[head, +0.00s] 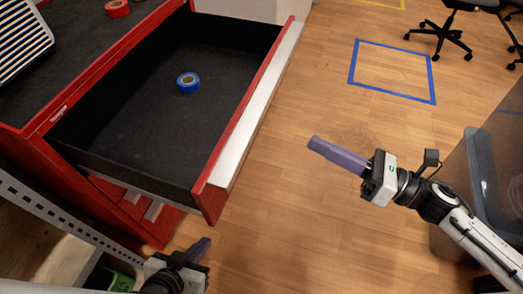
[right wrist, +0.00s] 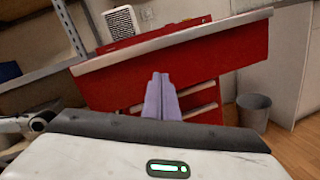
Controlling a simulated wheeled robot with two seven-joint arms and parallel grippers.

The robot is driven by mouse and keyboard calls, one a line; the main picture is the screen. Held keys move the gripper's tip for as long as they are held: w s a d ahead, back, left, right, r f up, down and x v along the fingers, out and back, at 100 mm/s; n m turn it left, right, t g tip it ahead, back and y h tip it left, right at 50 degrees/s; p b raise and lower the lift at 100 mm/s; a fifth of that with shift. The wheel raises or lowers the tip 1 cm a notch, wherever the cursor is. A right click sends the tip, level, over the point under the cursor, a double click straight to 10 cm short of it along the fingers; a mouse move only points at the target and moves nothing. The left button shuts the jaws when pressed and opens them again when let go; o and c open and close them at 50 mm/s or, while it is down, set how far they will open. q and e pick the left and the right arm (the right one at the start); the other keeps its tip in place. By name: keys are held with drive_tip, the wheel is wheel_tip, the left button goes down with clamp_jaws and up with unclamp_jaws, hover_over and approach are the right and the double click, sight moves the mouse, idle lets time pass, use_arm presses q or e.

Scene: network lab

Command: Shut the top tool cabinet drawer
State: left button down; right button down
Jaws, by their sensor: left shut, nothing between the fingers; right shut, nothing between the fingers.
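The top drawer (head: 150,105) of the red tool cabinet (head: 58,105) is pulled far out, with a dark lining and a pale metal strip along its front edge. A roll of blue tape (head: 188,82) lies inside it. The red drawer front (right wrist: 180,68) fills the middle of the right wrist view. My left gripper (head: 198,247) is shut and empty, below the near corner of the drawer. My right gripper (head: 325,148) is shut and empty, out over the floor to the right of the drawer front and apart from it. Its closed fingers (right wrist: 160,95) point toward the drawer front in the right wrist view.
A red tape roll (head: 117,8) and a white vented device (head: 20,35) sit on the cabinet top. A metal shelf rack (head: 60,215) stands at the near left. A grey bin (right wrist: 254,110) stands right of the cabinet. The floor before the drawer is clear.

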use_arm(q)
drive_tip(key=shift+w+r+p, duration=0.15)
drive_tip(key=shift+r+p, duration=0.2)
drive_tip(key=shift+p, duration=0.55)
use_arm(e)
drive_tip(key=w+a+n+g, duration=0.2)
drive_tip(key=a+n, duration=0.5)
drive_tip(key=a, duration=0.5)
drive_tip(key=shift+w+a+f+g+y, duration=0.3)
drive_tip(key=shift+f+g+y, duration=0.1)
drive_tip(key=shift+g, duration=0.4)
